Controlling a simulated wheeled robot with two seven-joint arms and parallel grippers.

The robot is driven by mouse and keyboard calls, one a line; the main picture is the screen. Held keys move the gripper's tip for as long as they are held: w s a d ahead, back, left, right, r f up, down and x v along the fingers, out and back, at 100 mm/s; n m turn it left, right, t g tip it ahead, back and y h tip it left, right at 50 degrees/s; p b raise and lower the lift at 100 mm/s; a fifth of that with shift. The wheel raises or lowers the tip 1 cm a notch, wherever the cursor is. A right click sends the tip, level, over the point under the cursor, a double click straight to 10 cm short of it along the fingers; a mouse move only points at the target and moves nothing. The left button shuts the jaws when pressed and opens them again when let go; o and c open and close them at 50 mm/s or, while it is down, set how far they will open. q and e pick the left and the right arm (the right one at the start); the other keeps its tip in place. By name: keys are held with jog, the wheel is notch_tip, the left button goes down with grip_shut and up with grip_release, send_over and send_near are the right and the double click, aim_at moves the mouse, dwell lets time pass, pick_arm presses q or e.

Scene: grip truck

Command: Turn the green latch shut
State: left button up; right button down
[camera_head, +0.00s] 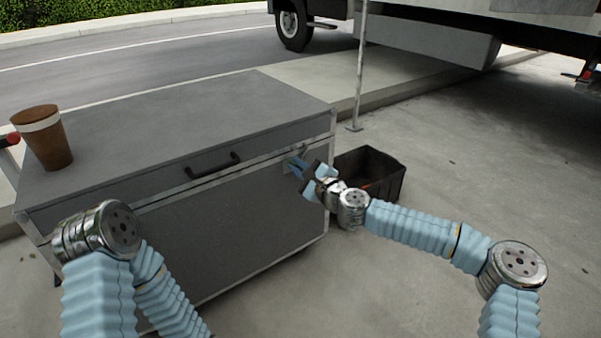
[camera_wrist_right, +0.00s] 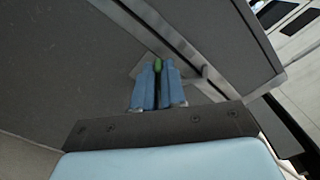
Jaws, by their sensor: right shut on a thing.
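The grey case (camera_head: 230,215) stands on the pavement, with its lid down. My right gripper (camera_head: 297,165) is at the case's front face near its right end, just below the lid seam. In the right wrist view the blue fingers (camera_wrist_right: 158,88) are shut on the green latch (camera_wrist_right: 158,64), and only its tip shows between them. In the head view the latch is hidden by the fingers. My left arm comes in at the lower left in the head view, but its gripper is not visible.
A brown cup (camera_head: 48,140) stands on the case's left end. A black handle (camera_head: 213,166) is on its front. A black open crate (camera_head: 372,172) sits on the ground to the right. A thin pole (camera_head: 360,70) and a truck (camera_head: 430,40) are behind.

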jog(key=n, duration=0.1)
jog(key=n+b, duration=0.1)
jog(key=n, duration=0.1)
jog(key=shift+a+f+n+b, duration=0.15)
jog(key=shift+f+n+b, duration=0.05)
jog(key=shift+n+b, duration=0.1)
jog(key=shift+f+n, duration=0.15)
jog(key=shift+n, duration=1.75)
jog(key=c, duration=1.4)
grip_release()
jog(key=shift+s, duration=0.1)
jog(key=shift+c, duration=0.2)
jog(key=shift+o, duration=1.2)
jog(key=shift+a+f, duration=0.1)
jog(key=shift+f, duration=0.05)
